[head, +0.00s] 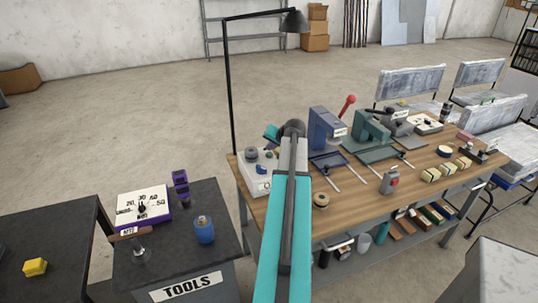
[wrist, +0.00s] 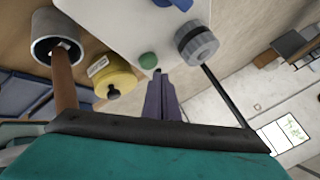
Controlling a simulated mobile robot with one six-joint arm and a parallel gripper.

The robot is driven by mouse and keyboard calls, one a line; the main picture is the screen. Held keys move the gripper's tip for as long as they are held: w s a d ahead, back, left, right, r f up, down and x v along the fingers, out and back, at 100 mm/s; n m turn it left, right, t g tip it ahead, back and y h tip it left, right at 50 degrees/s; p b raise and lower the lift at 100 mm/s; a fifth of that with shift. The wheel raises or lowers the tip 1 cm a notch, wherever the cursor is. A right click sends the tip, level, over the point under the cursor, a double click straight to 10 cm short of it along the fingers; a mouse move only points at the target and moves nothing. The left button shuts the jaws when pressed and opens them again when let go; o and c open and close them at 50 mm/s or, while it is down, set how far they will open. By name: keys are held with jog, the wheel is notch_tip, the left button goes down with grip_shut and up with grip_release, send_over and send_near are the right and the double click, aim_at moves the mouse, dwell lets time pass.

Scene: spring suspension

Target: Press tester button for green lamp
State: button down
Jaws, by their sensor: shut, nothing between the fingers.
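The tester is a white box (head: 257,184) at the left end of the wooden bench in the head view, partly covered by my arm. Its white panel (wrist: 120,22) fills the upper middle of the wrist view. On it are a green dome (wrist: 148,60), a grey ribbed knob (wrist: 197,43) and a blue part (wrist: 174,3) cut by the frame edge. I cannot tell whether the green dome is lamp or button, or whether it is lit. My gripper (wrist: 158,75) is shut and empty, its purple fingertips close below the green dome. Contact cannot be told. The fingers are not clear in the head view.
A grey cup (wrist: 56,36) with a brown stick and a yellow round item (wrist: 115,82) lie left of my fingers. A blue press (head: 325,128) stands right of the tester. A tools cart (head: 185,268) and lamp pole (head: 229,90) stand to the left.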

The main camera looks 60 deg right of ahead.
aim_at(270, 155)
jog(key=shift+f, duration=0.2)
jog(key=shift+f+b, duration=0.25)
jog(key=shift+b, duration=0.1)
jog(key=shift+f+b, duration=0.35)
jog(key=shift+f, duration=0.2)
dwell(1.1)
jog(key=shift+r, duration=0.2)
jog(key=shift+r+p, duration=0.45)
jog(key=shift+r, duration=0.3)
jog(key=shift+r+p, duration=1.25)
jog(key=shift+r, duration=1.3)
